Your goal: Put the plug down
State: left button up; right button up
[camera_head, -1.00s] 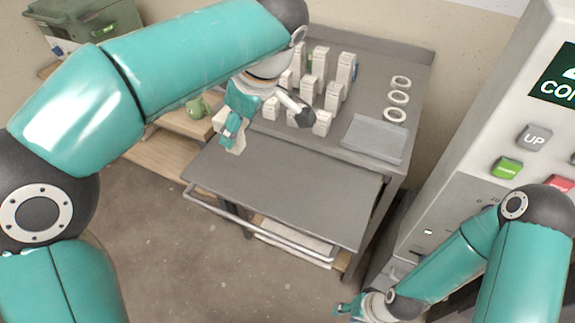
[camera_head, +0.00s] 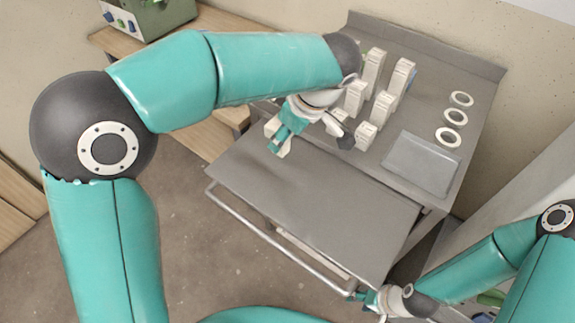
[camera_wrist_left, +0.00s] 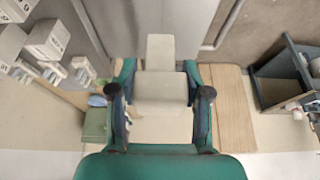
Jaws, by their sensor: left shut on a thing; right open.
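A cream, stepped, block-like plug (camera_wrist_left: 160,88) sits between the two fingers of my left gripper (camera_wrist_left: 160,96) in the left wrist view. In the head view my left gripper (camera_head: 279,139) is shut on the plug (camera_head: 285,150) above the back left part of the cart's lower front shelf (camera_head: 310,195). No contact between plug and shelf shows. My right gripper (camera_head: 362,297) is at the bottom, near the cart's front right corner; it is open and nothing shows in it.
Several white block-shaped pieces (camera_head: 374,68) stand on the upper shelf, partly behind my left arm. A flat grey tray (camera_head: 422,163) and three white rings (camera_head: 455,117) lie to their right. The lower front shelf is bare. A green box (camera_head: 150,15) stands at the back left.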

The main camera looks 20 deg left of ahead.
pick_arm(q)
notch_tip(320, 180, down, 11)
jog(key=shift+f+p, duration=0.1)
jog(key=shift+p, duration=0.5)
jog(key=o, duration=1.3)
jog(key=b+v, duration=0.2)
jog(key=v, duration=1)
jog(key=shift+s, duration=0.1)
